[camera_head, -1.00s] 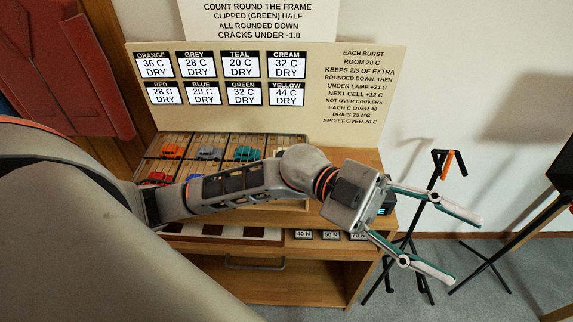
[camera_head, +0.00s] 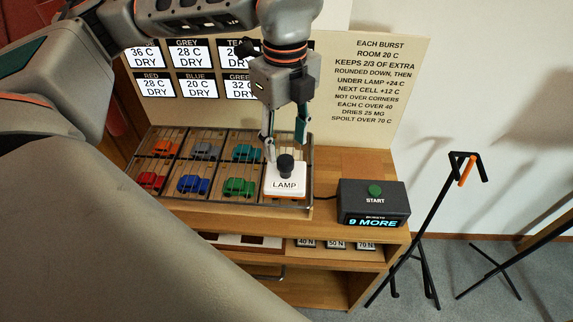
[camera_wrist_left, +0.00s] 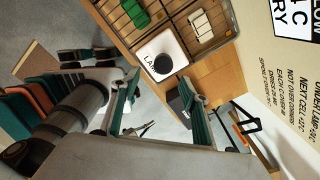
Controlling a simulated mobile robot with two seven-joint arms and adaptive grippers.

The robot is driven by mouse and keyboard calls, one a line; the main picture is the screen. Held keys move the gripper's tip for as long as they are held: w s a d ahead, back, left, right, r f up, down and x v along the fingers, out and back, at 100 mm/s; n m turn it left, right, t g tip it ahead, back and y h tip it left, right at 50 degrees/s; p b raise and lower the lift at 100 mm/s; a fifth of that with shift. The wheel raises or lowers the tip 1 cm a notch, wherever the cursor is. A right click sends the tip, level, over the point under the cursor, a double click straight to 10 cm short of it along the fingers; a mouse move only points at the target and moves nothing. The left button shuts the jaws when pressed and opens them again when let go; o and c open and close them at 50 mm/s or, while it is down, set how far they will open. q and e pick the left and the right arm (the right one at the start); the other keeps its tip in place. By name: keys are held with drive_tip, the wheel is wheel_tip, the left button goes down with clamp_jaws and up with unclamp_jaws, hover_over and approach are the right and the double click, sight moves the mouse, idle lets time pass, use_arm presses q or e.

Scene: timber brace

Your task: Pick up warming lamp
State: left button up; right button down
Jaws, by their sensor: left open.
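The warming lamp (camera_head: 285,184) is a white block marked LAMP with a dark round knob on top. It sits over the front right cell of the wire-divided tray (camera_head: 225,204), with a little orange under its edge. It also shows in the left wrist view (camera_wrist_left: 151,47). My left gripper (camera_head: 286,142) is open above and just behind the knob, fingers pointing down. In the left wrist view its spread fingers (camera_wrist_left: 160,92) are empty, with the knob beyond them. Whether a finger touches the lamp cannot be told. My right gripper cannot be made out.
Several small coloured cars, such as a green one (camera_head: 239,187), lie in the tray cells. A black START box (camera_head: 372,203) reading 9 MORE stands right of the tray on the wooden bench (camera_head: 330,169). A sign board (camera_head: 370,95) rises behind. Black stands (camera_head: 432,215) are at right.

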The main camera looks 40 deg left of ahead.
sight(285, 159)
use_arm(q)
drive_tip(key=shift+a+f, duration=0.2)
drive_tip(key=shift+f, duration=0.15)
drive_tip(key=f, duration=0.4)
drive_tip(key=f+b, duration=0.1)
drive_tip(key=f, duration=0.2)
drive_tip(key=shift+w+a, duration=0.1)
drive_tip(key=shift+w, duration=0.2)
clamp_jaws()
